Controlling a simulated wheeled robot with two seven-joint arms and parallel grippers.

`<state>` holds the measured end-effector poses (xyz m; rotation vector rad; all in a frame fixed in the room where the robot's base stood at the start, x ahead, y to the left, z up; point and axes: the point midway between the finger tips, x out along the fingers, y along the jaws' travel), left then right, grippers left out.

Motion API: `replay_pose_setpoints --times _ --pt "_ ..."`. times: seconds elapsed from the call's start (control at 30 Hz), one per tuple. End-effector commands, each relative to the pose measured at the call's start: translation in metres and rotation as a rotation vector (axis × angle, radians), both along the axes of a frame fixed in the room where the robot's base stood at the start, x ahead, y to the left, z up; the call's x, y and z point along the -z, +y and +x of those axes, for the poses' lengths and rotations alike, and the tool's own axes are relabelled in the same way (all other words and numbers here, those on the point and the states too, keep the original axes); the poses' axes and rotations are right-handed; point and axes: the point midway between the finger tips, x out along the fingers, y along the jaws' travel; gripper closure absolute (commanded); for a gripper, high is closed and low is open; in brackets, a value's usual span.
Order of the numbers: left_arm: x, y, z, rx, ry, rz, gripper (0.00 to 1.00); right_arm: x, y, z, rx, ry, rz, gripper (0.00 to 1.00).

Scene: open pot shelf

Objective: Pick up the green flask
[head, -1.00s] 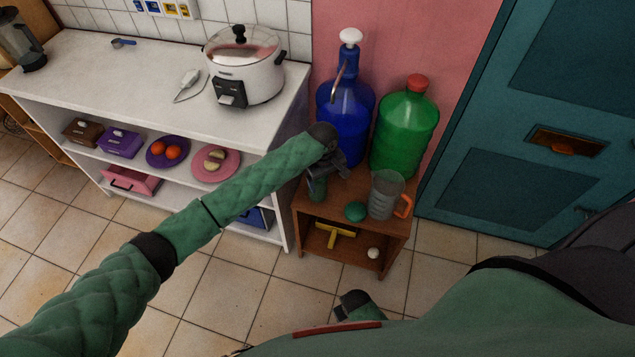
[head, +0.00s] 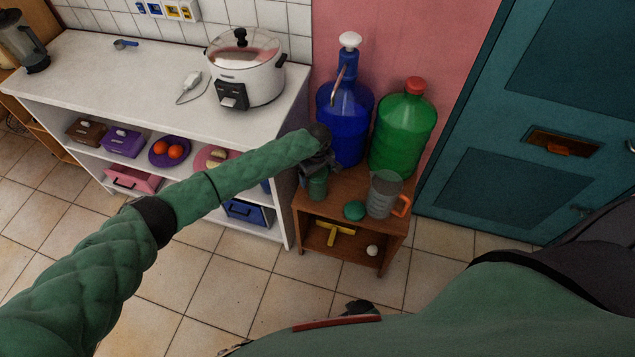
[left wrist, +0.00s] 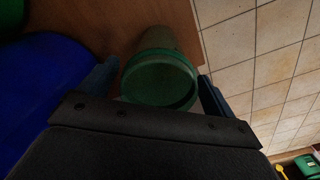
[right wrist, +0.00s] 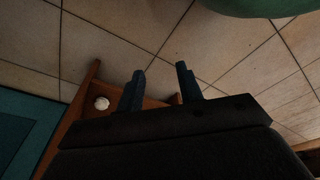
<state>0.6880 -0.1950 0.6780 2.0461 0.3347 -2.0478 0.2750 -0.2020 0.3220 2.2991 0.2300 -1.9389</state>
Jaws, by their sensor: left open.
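The green flask (head: 317,188), a small green cylinder, stands on the top of the small wooden cabinet (head: 340,183) near its left edge. The left wrist view shows its round green top (left wrist: 160,82) from above. My left gripper (head: 319,168) is open just over the flask. In the left wrist view its two fingers lie on either side of the flask, apart from each other; whether they touch it I cannot tell. My right gripper (right wrist: 160,82) is open and empty, low over the floor by the cabinet; it also shows small in the head view (head: 361,307).
A blue bottle with a pump (head: 345,120) and a large green bottle (head: 403,130) stand behind the flask. A green round object (head: 354,210) and a grey jug with an orange handle (head: 383,195) are to its right. A white shelf (head: 120,80) is at left.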

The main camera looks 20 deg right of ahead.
Motion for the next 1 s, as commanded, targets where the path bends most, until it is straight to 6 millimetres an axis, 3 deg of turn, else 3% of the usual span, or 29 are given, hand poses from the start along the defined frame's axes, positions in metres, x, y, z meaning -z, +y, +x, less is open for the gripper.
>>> replay_pose_setpoints --times 0.27,0.53,0.8,1.0 --pt "0.025 -0.001 0.0 0.0 -0.001 0.001 0.1 0.018 -0.009 -0.01 -0.005 -0.013 -0.007 0.64" --pt "0.028 -0.001 0.0 0.0 0.0 0.0 0.1 0.02 -0.009 -0.01 -0.006 -0.015 -0.006 0.64" --pt "0.028 -0.001 0.0 0.0 0.0 0.0 0.59 0.019 -0.01 -0.011 -0.005 -0.014 -0.008 0.64" --pt "0.028 -0.001 0.0 0.0 0.0 -0.001 0.59 0.019 -0.011 -0.012 -0.005 -0.013 -0.009 0.64"
